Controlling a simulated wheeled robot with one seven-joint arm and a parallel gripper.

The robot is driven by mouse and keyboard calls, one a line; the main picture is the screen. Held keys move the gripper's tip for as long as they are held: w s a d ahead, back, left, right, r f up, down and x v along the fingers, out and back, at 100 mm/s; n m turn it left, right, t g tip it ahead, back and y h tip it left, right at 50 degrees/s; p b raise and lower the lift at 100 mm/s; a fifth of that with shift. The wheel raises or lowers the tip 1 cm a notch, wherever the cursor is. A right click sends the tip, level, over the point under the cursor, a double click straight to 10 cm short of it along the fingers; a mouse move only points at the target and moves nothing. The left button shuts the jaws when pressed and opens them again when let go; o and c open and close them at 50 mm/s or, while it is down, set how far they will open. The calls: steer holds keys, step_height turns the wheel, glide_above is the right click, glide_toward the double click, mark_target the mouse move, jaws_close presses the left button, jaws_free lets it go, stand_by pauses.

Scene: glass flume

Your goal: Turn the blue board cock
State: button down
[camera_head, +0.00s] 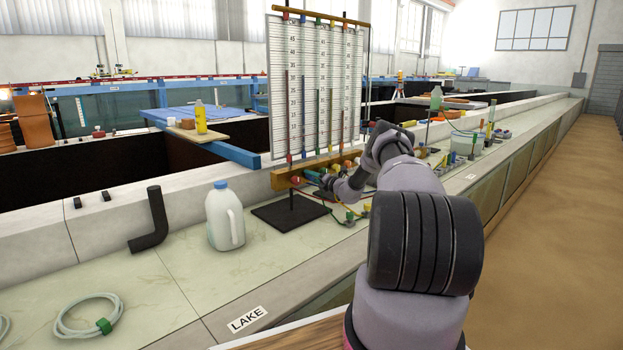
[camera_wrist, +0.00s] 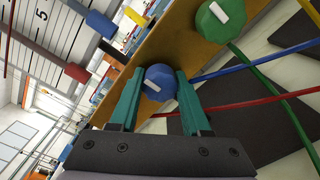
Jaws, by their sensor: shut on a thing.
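The blue board cock (camera_wrist: 161,84) is a round faceted knob with a white bar mark across its face, on the wooden strip (camera_wrist: 135,98) of the manometer board. My gripper (camera_wrist: 161,76) has its two teal jaws on either side of this knob, shut on it. The white mark lies tilted between the jaws. In the head view my gripper (camera_head: 314,177) is at the foot of the board (camera_head: 315,80), where the blue cock cannot be made out.
A green cock (camera_wrist: 220,18) sits close by on the same strip. Red, green and blue tubes run beside the gripper. In the head view a white jug (camera_head: 225,217) and a bent black pipe (camera_head: 150,222) stand left of the board's black base (camera_head: 290,213).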

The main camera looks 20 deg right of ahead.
steer(key=shift+n, duration=0.3)
steer(key=n, duration=1.2)
steer(key=shift+n, duration=2.6)
steer(key=shift+c, duration=1.9)
jaws_free()
